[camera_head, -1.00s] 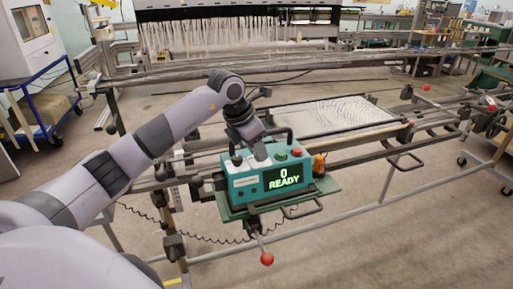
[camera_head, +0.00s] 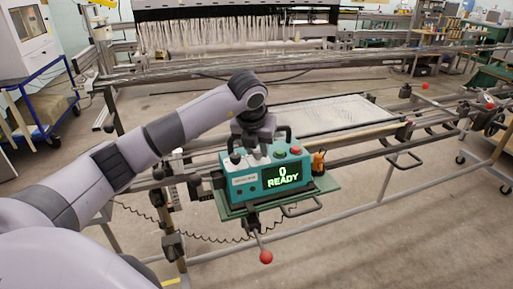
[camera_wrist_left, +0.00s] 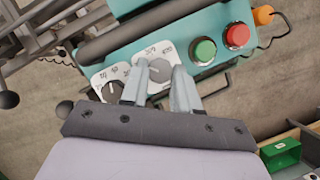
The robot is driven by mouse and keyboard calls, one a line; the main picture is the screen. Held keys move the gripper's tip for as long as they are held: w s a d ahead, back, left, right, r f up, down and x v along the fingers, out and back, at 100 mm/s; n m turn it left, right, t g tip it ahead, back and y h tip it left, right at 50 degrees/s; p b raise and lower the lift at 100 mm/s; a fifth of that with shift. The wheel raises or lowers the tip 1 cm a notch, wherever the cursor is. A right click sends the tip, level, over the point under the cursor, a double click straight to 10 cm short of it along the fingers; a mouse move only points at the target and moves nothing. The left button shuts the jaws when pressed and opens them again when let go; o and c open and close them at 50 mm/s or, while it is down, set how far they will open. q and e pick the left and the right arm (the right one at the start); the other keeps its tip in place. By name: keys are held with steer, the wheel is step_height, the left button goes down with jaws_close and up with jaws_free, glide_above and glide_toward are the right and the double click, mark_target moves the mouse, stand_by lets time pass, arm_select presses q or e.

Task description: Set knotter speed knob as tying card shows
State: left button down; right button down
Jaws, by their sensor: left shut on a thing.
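The knotter (camera_head: 262,175) is a teal box with a black display reading "0 READY" in green. In the left wrist view, a grey knob (camera_wrist_left: 159,67) sits on a white dial plate on its top. My left gripper (camera_wrist_left: 162,76) is shut on this knob, one finger on each side. In the head view, my left gripper (camera_head: 257,152) points down onto the box top and hides the knob. A second, dark knob (camera_wrist_left: 114,90) with its own white dial is left of the fingers, apart from them. I cannot make out a readable tying card.
A green button (camera_wrist_left: 203,50) and a red button (camera_wrist_left: 237,36) are right of the fingers. Black handles rise from the box. An orange object (camera_head: 318,161) stands beside it. A red-ball lever (camera_head: 265,257) hangs below. Frame rails run behind.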

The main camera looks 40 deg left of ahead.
mark_target(256, 168)
arm_select(q)
steer(key=shift+r+n, duration=0.1)
steer(key=shift+n, duration=0.4)
steer(key=c, duration=1.1)
jaws_free()
steer(key=b+v, duration=0.1)
steer(key=v, duration=0.6)
steer(key=shift+d, duration=0.15)
